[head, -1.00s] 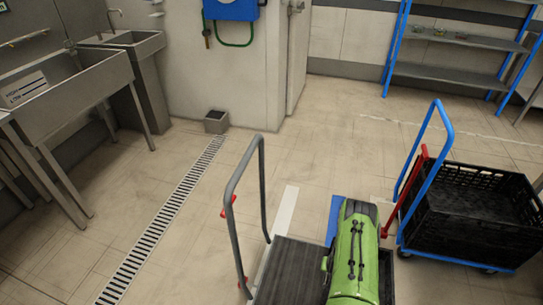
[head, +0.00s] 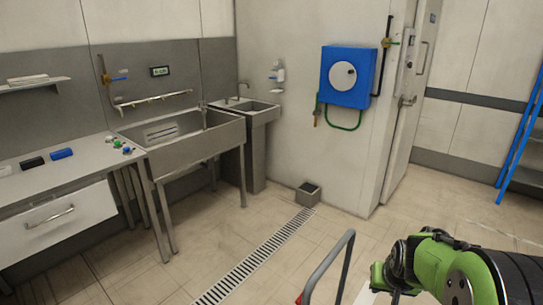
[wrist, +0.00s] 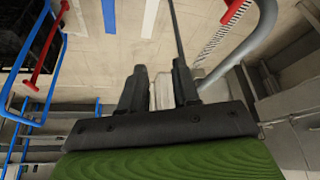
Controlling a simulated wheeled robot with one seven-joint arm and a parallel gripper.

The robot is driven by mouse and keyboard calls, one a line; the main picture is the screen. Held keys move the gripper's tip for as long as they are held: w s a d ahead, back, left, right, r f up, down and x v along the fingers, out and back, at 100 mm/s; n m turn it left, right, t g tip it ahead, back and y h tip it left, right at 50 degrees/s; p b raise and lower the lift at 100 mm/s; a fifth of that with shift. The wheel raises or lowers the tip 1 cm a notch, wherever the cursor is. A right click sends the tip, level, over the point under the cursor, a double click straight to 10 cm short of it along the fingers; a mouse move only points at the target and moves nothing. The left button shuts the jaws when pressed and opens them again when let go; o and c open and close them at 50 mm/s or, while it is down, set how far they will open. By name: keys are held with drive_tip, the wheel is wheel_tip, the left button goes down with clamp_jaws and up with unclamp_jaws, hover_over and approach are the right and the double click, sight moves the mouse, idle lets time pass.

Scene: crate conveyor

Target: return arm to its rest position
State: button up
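My arm is green and black and shows at the lower right of the head view, with its near end cut off by the frame edge. My gripper (wrist: 159,72) shows in the wrist view with its two dark fingers apart. Nothing is held between the fingers; only the pale background behind shows in the gap. Floor, blue and white floor strips and a grey curved rail lie beyond the fingers. In the head view I cannot make out the fingertips.
A grey cart handle (head: 329,267) stands close left of my arm. A steel sink (head: 196,145), a counter with a drawer (head: 57,211) and a blue hose reel (head: 348,76) line the walls. A small bin (head: 308,195) stands by the floor drain (head: 254,256). Open floor lies between.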

drive_tip(key=s+a+r+n+p, duration=0.2)
drive_tip(key=s+a+r, duration=0.65)
drive_tip(key=r, duration=0.25)
drive_tip(key=s+a+r, duration=0.1)
drive_tip(key=s+a, duration=0.1)
drive_tip(key=s, duration=0.5)
drive_tip(key=s+a+r+n+y+p, duration=0.1)
drive_tip(key=s+r, duration=0.1)
drive_tip(key=s, duration=0.5)
drive_tip(key=shift+a+r+t+y, duration=0.3)
drive_tip(key=shift+a, duration=0.05)
